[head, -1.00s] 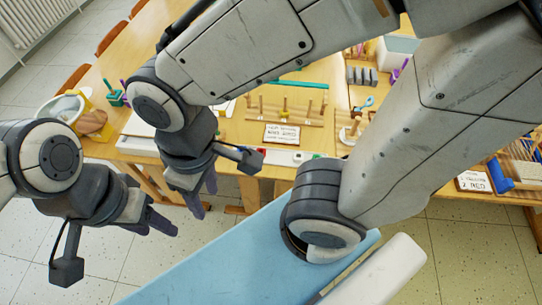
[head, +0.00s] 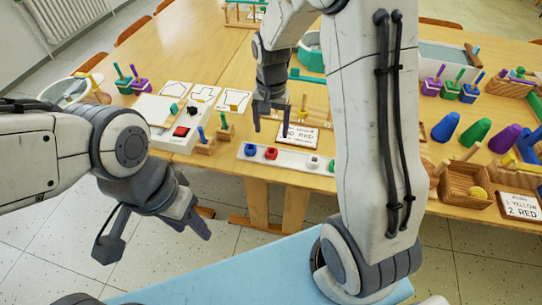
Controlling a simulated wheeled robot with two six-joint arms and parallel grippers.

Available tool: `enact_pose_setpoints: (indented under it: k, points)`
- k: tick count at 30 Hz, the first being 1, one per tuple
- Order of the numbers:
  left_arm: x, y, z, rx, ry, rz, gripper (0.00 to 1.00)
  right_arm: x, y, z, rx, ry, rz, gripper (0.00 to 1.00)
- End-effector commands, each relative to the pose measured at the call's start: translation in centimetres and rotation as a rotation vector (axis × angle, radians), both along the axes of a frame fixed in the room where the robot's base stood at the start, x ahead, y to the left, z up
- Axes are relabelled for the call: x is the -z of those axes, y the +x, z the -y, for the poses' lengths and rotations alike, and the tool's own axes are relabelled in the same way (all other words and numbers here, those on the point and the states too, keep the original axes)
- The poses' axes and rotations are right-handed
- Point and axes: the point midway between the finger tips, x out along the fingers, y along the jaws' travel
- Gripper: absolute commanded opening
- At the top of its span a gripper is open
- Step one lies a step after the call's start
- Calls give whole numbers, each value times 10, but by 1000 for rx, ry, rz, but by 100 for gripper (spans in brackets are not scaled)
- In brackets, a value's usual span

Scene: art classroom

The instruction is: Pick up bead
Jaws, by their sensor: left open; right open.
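A white strip (head: 288,158) at the table's front edge holds small beads in a row: a blue bead (head: 250,150), a red bead (head: 271,153), a white bead (head: 313,162) and a green bead (head: 332,165). A yellow bead (head: 478,193) lies in a wooden tray (head: 456,181) at the right. My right gripper (head: 271,128) is open and empty, pointing down above the table just behind the strip, beside a lettered card (head: 299,136). My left gripper (head: 190,215) is open and empty, in front of the table over the floor.
Blue, green and purple cones (head: 475,132) stand at the right, behind a card reading "1 YELLOW 2 RED" (head: 521,207). Pegged wooden blocks stand around. My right arm hides part of the table.

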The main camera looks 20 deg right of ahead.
Motion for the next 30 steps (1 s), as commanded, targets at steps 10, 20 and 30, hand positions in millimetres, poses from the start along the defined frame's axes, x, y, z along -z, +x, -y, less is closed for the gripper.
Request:
enact_pose_setpoints:
  k: [10, 20, 30]
  points:
    - [3, 0, 0, 0, -1, 1, 50, 42, -1, 0, -2, 0, -2, 80]
    - [4, 0, 0, 0, 0, 0, 50, 86, -2, 2, -2, 0, -4, 80]
    - [4, 0, 0, 0, 0, 0, 50, 93, -1, 2, -3, 1, -1, 76]
